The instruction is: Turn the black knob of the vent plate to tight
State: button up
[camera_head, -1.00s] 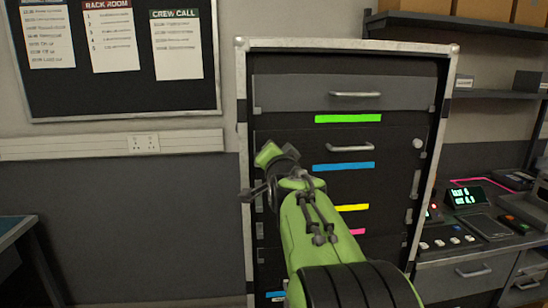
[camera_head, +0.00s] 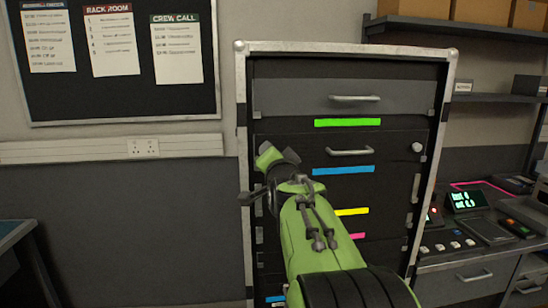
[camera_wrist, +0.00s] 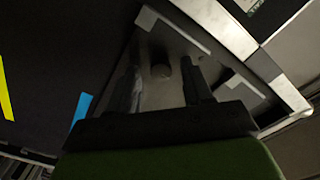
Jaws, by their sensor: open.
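In the wrist view, a dark round knob (camera_wrist: 161,72) stands out from a dark grey plate (camera_wrist: 165,46) near the rack's edge. My gripper (camera_wrist: 162,64) is open, with one finger on each side of the knob. I cannot tell whether the fingers touch it. The knob's marking and its turned position are too dark to read. In the head view, my arm covers the knob and the plate, and my gripper (camera_head: 262,185) is at the left side of the rack, by the blue-labelled row.
The tall black rack (camera_head: 346,47) has a pale metal frame, handled drawers and green, blue (camera_head: 343,170), yellow and pink labels. A desk with a lit control box (camera_head: 467,199) stands to the right. A notice board (camera_head: 120,112) hangs on the left wall.

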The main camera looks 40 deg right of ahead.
jog(key=shift+s, duration=0.1)
jog(key=b+v, duration=0.1)
jog(key=v, duration=1.4)
jog(key=shift+s+a, duration=0.15)
jog(key=shift+a, duration=0.15)
